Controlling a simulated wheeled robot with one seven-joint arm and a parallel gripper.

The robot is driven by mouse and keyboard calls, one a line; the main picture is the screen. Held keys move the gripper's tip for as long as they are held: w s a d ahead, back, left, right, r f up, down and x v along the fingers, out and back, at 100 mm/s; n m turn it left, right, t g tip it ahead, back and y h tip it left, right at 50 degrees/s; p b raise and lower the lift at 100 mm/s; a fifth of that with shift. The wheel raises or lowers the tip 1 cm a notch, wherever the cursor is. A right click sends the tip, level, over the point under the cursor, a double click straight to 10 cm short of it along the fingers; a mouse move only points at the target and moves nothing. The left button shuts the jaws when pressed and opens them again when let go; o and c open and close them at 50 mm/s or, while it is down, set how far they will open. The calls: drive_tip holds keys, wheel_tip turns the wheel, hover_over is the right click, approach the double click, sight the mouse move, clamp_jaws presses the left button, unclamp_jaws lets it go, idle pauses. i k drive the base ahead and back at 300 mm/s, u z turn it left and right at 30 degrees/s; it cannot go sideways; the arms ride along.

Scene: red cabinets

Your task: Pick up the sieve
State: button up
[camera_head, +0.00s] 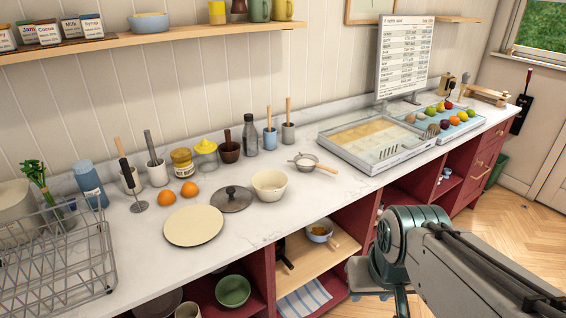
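The sieve (306,160) lies on the white countertop. It has a small round mesh bowl and a light wooden handle pointing right. It sits right of and behind a cream bowl and left of a large sectioned tray. Nothing touches it that I can see. My gripper (384,292) is at the lower right, in front of the counter and lower in the picture than the sieve, well apart from it. Its fingers are mostly hidden by my arm, and their opening is unclear.
The cream bowl (269,185), dark lid (231,199) and plate (193,226) stand left of the sieve. The sectioned tray (345,155) is to its right. Mortar, bottle and utensil cups (270,140) stand behind. A small pan (319,232) sits on an open shelf below.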

sight(307, 165)
drive_tip(key=u, duration=0.15)
drive_tip(key=i, duration=1)
